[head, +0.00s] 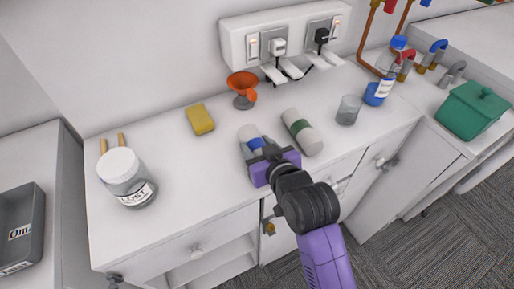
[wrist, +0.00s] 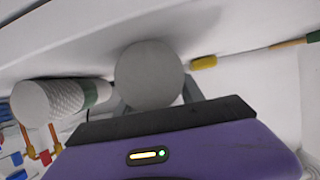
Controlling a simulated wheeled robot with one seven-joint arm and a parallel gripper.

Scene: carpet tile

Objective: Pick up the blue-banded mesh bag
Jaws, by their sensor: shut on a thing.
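The blue-banded mesh bag (head: 250,134) is a grey-white roll with a blue band, lying near the front of the white counter in the head view. In the wrist view its round pale end (wrist: 149,75) faces the camera between the fingers. My gripper (head: 258,148), with a purple body, reaches over the counter's front edge and is shut on this bag. The fingers are mostly hidden by the gripper body and the bag. I cannot tell whether the bag is clear of the counter.
A green-banded roll (head: 302,131) lies close to the right; its mesh side shows in the wrist view (wrist: 60,97). A yellow sponge (head: 200,119), an orange funnel (head: 242,88), a jar (head: 128,178), a glass (head: 349,109) and a blue bottle (head: 381,86) stand around.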

